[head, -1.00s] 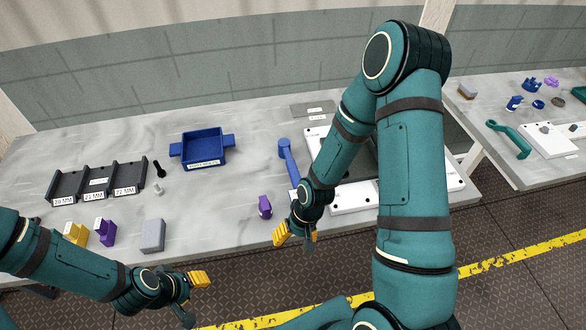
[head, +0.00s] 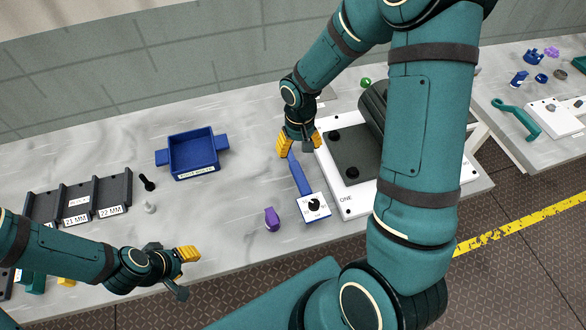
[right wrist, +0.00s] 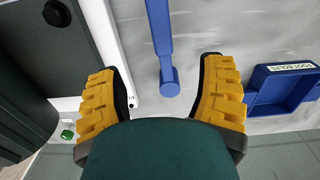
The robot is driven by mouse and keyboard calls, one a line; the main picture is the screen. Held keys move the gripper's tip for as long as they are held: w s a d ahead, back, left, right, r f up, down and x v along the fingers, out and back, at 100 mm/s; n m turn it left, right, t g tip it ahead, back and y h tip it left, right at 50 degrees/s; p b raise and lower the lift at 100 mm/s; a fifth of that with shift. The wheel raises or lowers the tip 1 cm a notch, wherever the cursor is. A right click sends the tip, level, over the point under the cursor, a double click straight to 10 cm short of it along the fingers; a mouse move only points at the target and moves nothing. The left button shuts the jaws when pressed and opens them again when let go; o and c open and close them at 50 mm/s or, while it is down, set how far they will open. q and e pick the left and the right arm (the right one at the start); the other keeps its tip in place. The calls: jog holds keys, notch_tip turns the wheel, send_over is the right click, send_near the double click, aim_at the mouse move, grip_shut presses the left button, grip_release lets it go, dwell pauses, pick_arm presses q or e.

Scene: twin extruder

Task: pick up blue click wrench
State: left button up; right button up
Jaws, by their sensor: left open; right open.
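The blue click wrench (head: 301,177) lies on the grey table, left of the white machine plate. Its near end rests at a white square pad with a black dial (head: 314,206). My right gripper (head: 298,145) is open above the wrench's far end and hides that end in the head view. In the right wrist view the wrench's blue handle (right wrist: 160,40) and rounded end (right wrist: 169,84) show between the spread yellow fingers (right wrist: 165,95), touching neither. My left gripper (head: 186,272) is open and empty near the table's front edge, far left of the wrench.
A blue bin (head: 193,154) labelled for foot bolts stands left of the wrench. A black socket rack (head: 80,198) is further left. A small purple part (head: 272,219) lies close to the dial pad. The white plate with black machine parts (head: 352,193) borders the wrench on the right.

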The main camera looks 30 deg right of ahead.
aim_at(299, 174)
jog(key=f, duration=0.7)
jog(key=shift+s+f, duration=0.3)
jog(key=shift+s, duration=0.05)
jog(key=shift+s+a+f, duration=0.1)
jog(key=shift+s+f, duration=0.05)
jog(key=shift+f, duration=1.2)
jog(key=shift+s+a+f, duration=0.1)
jog(key=shift+f, duration=1.2)
grip_shut()
